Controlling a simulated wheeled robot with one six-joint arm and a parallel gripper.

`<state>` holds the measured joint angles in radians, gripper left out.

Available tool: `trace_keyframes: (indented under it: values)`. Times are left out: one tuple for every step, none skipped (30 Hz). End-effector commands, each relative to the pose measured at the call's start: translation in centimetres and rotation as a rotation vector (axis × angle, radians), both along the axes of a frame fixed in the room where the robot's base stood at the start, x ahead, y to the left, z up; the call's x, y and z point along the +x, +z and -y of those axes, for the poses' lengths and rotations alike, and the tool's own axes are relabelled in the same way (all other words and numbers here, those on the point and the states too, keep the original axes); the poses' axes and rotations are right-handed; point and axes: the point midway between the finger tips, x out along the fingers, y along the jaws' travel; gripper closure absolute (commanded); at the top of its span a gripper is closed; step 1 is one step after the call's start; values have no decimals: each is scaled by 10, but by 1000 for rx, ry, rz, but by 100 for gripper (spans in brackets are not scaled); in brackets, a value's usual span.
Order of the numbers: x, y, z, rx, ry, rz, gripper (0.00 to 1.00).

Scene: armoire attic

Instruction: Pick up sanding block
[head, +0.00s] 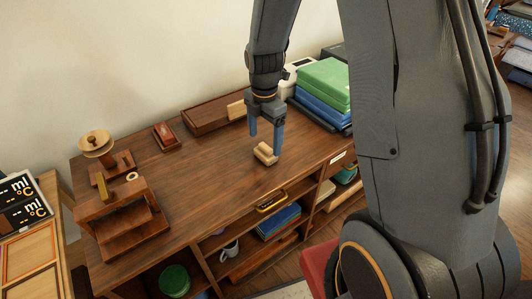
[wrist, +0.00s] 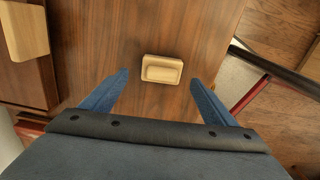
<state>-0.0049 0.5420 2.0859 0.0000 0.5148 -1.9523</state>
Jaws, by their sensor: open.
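The sanding block (head: 265,154), a small pale wooden block with a raised grip, lies on the brown wooden cabinet top in the head view. It also shows in the wrist view (wrist: 162,69), just beyond and between the fingertips. My gripper (head: 266,144) has two blue fingers, spread apart and pointing down over the block. In the wrist view my gripper (wrist: 160,78) is open, with nothing between its fingers. I cannot tell the exact height of the fingertips above the top.
A wooden tray (head: 212,115) holding a pale block stands behind, against the wall. A wooden stand (head: 123,210) is at the left, and a small red-brown box (head: 166,136) near the wall. The cabinet top (head: 205,175) around the block is clear.

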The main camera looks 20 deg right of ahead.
Motion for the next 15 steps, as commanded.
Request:
trace_keyframes:
  values:
    - [-1, -3, 0, 0, -1, -1, 20]
    - [-1, -5, 1, 0, -1, -1, 20]
    - [-1, -9, 1, 1, -1, -1, 20]
    - [-2, -13, 1, 0, -2, -3, 20]
    - [-2, -17, 2, 0, -2, -3, 20]
    - [-3, -22, 2, 0, -2, -3, 20]
    - [-3, -26, 3, 0, -2, -3, 20]
    - [-3, -29, 3, 0, -2, -3, 20]
    - [-3, -35, 3, 0, -2, -2, 20]
    - [-3, -38, 3, 0, -2, -2, 20]
    - [-3, -41, 3, 0, -2, -2, 20]
    - [-3, -45, 3, 1, -2, -1, 20]
    - [-3, -47, 3, 0, -2, 0, 20]
    - [-3, -49, 3, 0, -2, 0, 20]
    - [-3, -51, 3, 0, -2, 0, 20]
